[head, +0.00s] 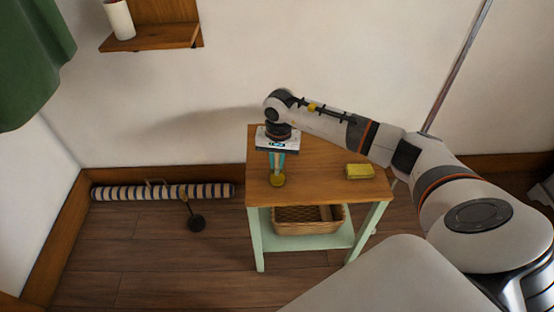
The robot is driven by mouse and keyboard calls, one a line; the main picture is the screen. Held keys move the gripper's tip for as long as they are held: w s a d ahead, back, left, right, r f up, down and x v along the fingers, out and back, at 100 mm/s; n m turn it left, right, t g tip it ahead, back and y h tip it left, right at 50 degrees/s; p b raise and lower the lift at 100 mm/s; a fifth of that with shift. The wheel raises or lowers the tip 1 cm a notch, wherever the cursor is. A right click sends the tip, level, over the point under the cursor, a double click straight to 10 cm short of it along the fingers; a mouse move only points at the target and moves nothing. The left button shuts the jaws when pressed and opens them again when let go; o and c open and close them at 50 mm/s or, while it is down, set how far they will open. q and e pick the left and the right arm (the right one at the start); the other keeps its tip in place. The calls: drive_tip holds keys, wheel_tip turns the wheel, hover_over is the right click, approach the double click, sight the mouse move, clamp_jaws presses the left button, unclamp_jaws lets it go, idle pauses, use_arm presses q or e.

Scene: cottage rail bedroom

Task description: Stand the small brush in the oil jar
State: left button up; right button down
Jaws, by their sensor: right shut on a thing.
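My right gripper (277,172) points down over the front left part of the wooden table top (318,150). It is shut on a thin, upright thing between its teal fingers, probably the small brush; the fingers hide most of it. A small round yellow thing (277,181) shows directly below the fingertips, near the table's left front edge. It may be the oil jar, but it is too small to be sure. I cannot tell whether the held thing touches it or is inside it. My left gripper is not in view.
A yellow block (360,171) lies on the table's right side. A wicker basket (308,220) stands on the lower shelf. A striped roll (163,192) and a dark round-based object (196,222) are on the floor left. A wall shelf (150,39) holds a white cylinder (119,19).

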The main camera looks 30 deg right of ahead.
drive_tip(key=shift+f+b, duration=0.3)
drive_tip(key=shift+b, duration=0.05)
drive_tip(key=c, duration=1.4)
unclamp_jaws()
drive_tip(key=shift+r, duration=0.1)
